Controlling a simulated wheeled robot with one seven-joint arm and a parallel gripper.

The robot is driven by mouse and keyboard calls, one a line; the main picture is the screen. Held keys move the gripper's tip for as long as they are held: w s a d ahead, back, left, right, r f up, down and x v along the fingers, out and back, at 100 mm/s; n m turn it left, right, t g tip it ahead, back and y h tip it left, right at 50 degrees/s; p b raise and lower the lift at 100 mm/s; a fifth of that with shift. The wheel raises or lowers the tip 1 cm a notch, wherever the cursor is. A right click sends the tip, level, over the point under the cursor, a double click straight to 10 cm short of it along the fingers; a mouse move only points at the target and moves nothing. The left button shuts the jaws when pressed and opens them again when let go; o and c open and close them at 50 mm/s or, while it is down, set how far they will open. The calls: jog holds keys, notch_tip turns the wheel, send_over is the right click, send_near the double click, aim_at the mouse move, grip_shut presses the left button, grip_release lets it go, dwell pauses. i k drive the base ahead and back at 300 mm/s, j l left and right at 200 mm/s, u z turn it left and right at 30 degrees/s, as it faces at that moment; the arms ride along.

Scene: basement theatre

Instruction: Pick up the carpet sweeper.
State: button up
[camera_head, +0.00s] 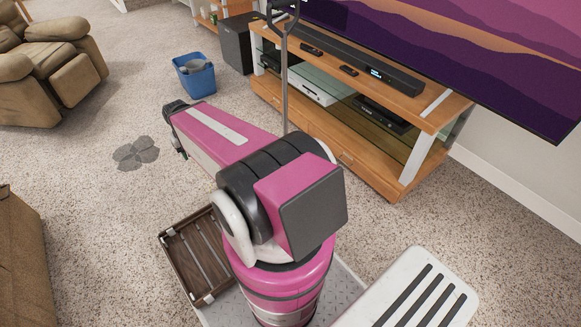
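The carpet sweeper shows as a thin grey upright pole (285,85) with a dark loop handle at its top, in front of the TV stand. Its lower end is hidden behind my pink arm, so I cannot see its head on the floor. My arm reaches forward and left, with a dark joint at its far end, left of the pole and apart from it.
The wooden TV stand (390,178) with a soundbar and a large TV (480,50) stands right behind the pole. A blue bin (194,82), a black speaker (238,45) and a tan armchair (50,60) stand further back. A dark stain (136,153) marks the open carpet at left.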

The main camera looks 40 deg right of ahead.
aim_at(274, 5)
jog(key=i+z, duration=0.15)
jog(key=z, duration=1.35)
jog(key=u, duration=1)
jog(key=z, duration=1)
